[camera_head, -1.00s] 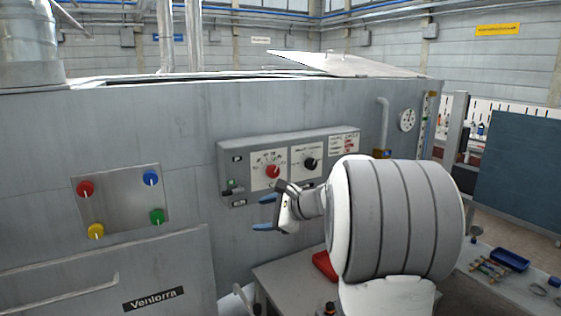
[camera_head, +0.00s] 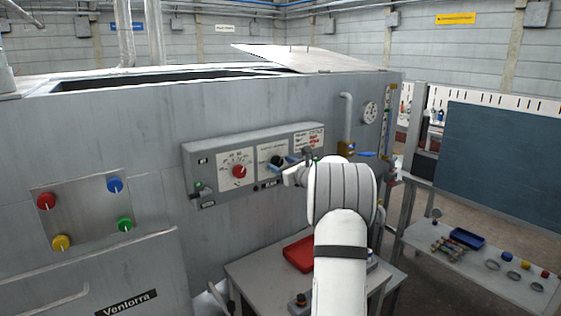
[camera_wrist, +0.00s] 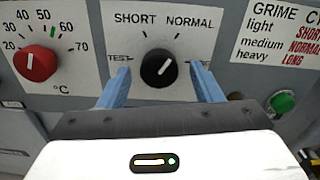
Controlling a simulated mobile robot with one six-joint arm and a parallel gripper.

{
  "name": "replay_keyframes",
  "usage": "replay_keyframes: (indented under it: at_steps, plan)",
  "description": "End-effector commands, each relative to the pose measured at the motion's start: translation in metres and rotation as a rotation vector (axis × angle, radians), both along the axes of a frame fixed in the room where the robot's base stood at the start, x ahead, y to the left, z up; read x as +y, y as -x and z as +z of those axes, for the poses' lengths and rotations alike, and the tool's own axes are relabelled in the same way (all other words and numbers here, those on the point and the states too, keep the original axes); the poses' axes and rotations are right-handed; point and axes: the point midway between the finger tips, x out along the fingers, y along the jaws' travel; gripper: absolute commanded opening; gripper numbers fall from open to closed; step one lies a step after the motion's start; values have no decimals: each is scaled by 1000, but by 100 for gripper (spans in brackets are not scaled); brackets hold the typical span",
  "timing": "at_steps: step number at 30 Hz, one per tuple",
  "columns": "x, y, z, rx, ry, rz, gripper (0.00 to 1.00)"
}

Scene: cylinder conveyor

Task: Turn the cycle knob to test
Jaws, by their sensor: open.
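The black cycle knob (camera_wrist: 158,68) sits on a white plate marked SHORT, NORMAL and TEST in the wrist view. Its white pointer line is tilted up and right, toward NORMAL. The TEST mark is at the left of the knob, partly behind a finger. My gripper (camera_wrist: 157,82) is open, with one blue finger on each side of the knob. I cannot tell whether either finger touches it. In the head view, the knob (camera_head: 276,162) is partly hidden by my gripper (camera_head: 287,168).
A red temperature knob (camera_wrist: 36,63) is left of the cycle knob, and a green button (camera_wrist: 282,102) is to the right. The grey control box (camera_head: 192,160) protrudes from the machine wall. Below stands a table (camera_head: 262,268) with a red tray (camera_head: 299,254).

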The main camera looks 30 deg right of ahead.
Motion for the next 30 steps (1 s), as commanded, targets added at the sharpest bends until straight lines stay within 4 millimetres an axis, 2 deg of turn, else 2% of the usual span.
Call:
replay_keyframes:
  at_steps: [3,11,27,30]
  plan:
    - [2,-8,0,0,0,1,59]
    - [2,-10,0,0,0,1,59]
    - [2,-10,0,0,1,1,17]
    - [1,-10,0,0,2,1,14]
